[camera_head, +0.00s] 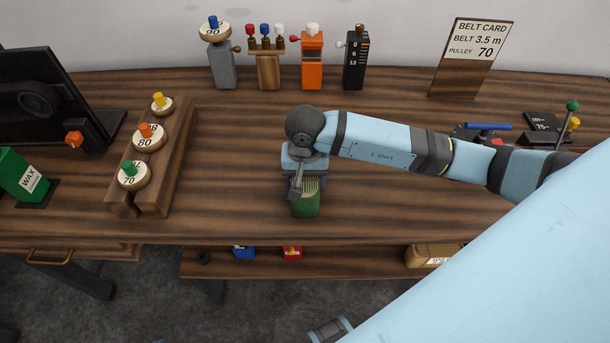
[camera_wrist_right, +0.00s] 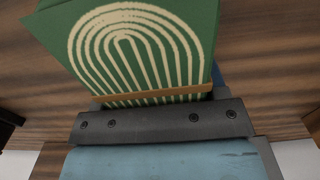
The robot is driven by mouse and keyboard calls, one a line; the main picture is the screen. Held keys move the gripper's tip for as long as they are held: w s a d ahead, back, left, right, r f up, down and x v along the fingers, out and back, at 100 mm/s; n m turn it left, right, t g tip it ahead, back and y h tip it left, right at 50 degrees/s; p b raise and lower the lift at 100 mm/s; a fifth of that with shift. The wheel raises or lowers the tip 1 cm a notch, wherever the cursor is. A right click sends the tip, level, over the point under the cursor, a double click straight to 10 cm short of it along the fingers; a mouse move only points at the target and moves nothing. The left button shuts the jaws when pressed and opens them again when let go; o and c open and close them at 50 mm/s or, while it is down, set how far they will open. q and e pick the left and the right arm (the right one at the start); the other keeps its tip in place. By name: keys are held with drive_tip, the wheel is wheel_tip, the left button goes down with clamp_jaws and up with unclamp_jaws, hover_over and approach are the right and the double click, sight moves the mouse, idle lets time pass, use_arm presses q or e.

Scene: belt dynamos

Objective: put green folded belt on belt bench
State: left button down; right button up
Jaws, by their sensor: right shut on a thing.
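The green folded belt (camera_head: 306,205) is a green piece with cream nested loops and a tan band across it. My right gripper (camera_head: 298,187) is shut on it, above the front middle of the wooden belt bench (camera_head: 240,205). In the right wrist view the belt (camera_wrist_right: 135,45) fills the top middle, its band close to the dark gripper body. The gripper covers part of the belt in the head view. I cannot tell whether the belt touches the bench top.
At the left stands a wooden rack (camera_head: 180,150) with several numbered pulleys, beside a green wax box (camera_head: 22,175). Several coloured stands line the back, with a belt card (camera_head: 472,55) at back right. A lower shelf (camera_head: 345,265) holds small boxes. Bench around the belt is clear.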

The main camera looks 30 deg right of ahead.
drive_tip(key=o, duration=1.1)
drive_tip(key=shift+f, duration=0.1)
drive_tip(key=o, duration=0.4)
drive_tip(key=shift+c, duration=0.2)
drive_tip(key=shift+o, duration=0.2)
drive_tip(key=shift+r, duration=0.2)
wheel_tip(320, 180, up, 11)
drive_tip(key=shift+r+b, duration=0.1)
drive_tip(key=shift+b, duration=0.35)
drive_tip(key=shift+r, duration=0.4)
